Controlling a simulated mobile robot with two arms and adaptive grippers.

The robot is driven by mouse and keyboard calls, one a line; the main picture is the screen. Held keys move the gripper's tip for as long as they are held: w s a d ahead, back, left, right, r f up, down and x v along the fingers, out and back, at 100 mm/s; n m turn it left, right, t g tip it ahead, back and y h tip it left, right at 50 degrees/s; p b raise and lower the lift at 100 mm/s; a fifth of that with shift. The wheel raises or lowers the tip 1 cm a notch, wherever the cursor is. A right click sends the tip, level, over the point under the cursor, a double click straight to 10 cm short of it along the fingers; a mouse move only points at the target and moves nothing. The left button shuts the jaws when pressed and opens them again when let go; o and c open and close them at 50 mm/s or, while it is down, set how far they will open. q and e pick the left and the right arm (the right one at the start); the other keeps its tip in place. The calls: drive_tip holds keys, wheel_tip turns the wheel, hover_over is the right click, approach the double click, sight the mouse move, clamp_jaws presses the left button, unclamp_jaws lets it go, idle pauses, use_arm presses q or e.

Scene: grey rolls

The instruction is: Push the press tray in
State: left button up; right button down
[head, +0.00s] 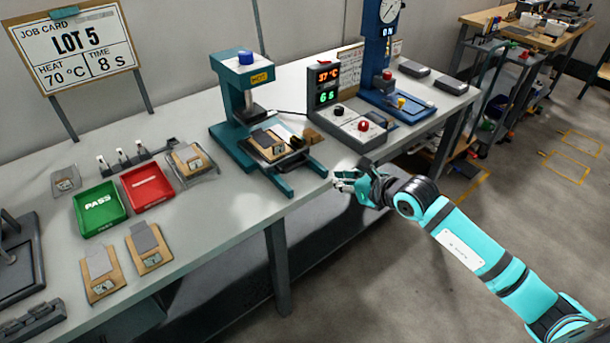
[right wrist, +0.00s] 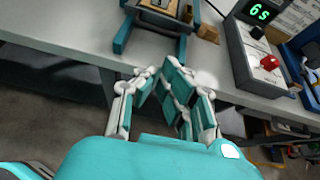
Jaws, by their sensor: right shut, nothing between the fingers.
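The teal press (head: 232,92) with a blue knob stands on the bench. Its press tray (head: 296,160) sits out in front of the column on teal rails, carrying a wooden board (head: 277,151) with a grey piece on it. The front of the tray shows at the top of the right wrist view (right wrist: 160,26). My right gripper (head: 343,181) is at the bench's front edge, to the right of the rail ends and apart from the tray. Its fingers are shut and empty, also in the right wrist view (right wrist: 170,78). My left gripper is not in view.
A control box (head: 349,124) with a black and a red knob stands right of the press; its display reads 37 °C and 6 S. A small wooden block (head: 313,136) lies beside the tray. Green (head: 101,212) and red (head: 149,190) trays are at left. The job card (head: 76,45) stands behind.

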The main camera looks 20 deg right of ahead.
sight(294, 157)
drive_tip(key=x, duration=1.2)
drive_tip(key=shift+w+r+p, duration=0.15)
drive_tip(key=shift+w+p, duration=0.2)
drive_tip(key=shift+p, duration=0.05)
drive_tip(key=shift+w+a, duration=0.15)
drive_tip(key=shift+w, duration=0.35)
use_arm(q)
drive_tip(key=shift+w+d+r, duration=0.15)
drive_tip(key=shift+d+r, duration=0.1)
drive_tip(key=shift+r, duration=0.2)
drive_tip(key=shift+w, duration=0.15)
use_arm(e)
drive_tip(key=shift+w+a+f, duration=0.1)
drive_tip(key=shift+w+f, duration=0.1)
drive_tip(key=shift+f, duration=0.05)
drive_tip(key=w+a+b, duration=0.1)
drive_tip(key=w+b, duration=0.3)
drive_tip(key=w+a+b, duration=0.1)
drive_tip(key=w+b, duration=0.1)
drive_tip(key=w, duration=0.1)
drive_tip(key=shift+a+f, duration=0.15)
drive_tip(key=shift+a, duration=0.15)
drive_tip(key=shift+w, duration=0.1)
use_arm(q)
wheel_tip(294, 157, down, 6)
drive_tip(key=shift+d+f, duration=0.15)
use_arm(e)
drive_tip(key=shift+r, duration=0.35)
